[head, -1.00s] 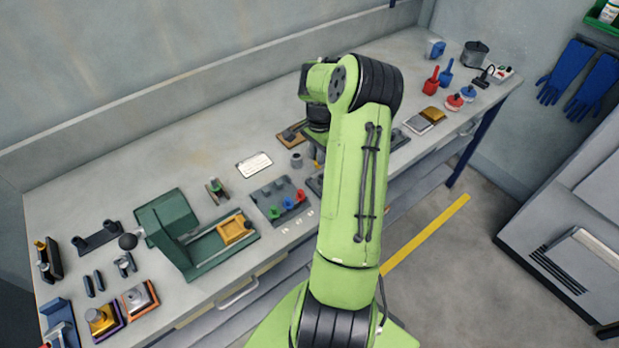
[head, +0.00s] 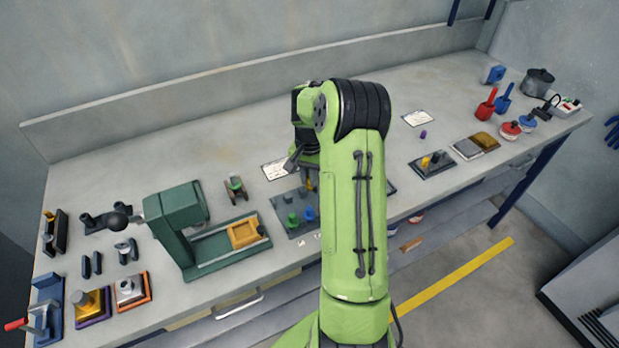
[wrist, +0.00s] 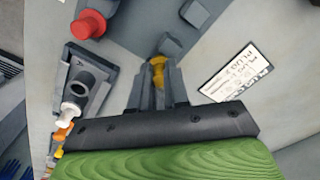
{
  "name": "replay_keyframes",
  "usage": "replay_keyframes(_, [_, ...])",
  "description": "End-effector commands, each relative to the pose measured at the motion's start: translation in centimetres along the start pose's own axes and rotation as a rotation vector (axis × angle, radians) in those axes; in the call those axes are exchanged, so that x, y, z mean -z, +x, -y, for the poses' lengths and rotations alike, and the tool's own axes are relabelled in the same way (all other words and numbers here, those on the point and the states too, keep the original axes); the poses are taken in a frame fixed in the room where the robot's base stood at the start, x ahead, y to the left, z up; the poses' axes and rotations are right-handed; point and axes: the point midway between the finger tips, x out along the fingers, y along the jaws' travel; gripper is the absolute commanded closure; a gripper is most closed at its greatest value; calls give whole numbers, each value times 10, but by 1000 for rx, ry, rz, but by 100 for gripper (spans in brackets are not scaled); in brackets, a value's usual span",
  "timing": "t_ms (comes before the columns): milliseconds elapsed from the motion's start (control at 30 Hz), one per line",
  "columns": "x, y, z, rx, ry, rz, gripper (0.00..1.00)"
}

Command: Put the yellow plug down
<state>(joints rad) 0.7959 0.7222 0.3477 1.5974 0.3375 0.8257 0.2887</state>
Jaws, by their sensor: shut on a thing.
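The yellow plug (wrist: 158,72) is between the fingertips of my gripper (wrist: 156,88) in the wrist view. My gripper is shut on it. The dark grey plug board (wrist: 135,22) lies past the fingertips, with a red plug (wrist: 88,22) and grey square blocks (wrist: 171,46). I cannot tell whether the yellow plug touches the board. A small yellow piece (head: 309,185) shows beside my wrist there.
A printed card (wrist: 236,71) lies right of the board in the wrist view. A dark rack with a hollow grey cylinder (wrist: 76,90) is at left. In the head view a green press (head: 178,228) stands left of the board. The back of the bench (head: 220,125) is clear.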

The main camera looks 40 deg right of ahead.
Motion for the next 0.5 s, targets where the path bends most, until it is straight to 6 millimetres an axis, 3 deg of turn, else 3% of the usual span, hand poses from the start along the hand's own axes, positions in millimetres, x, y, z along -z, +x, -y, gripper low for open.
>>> replay_keyframes(500, [0, 10, 0, 0, 1, -2, 100])
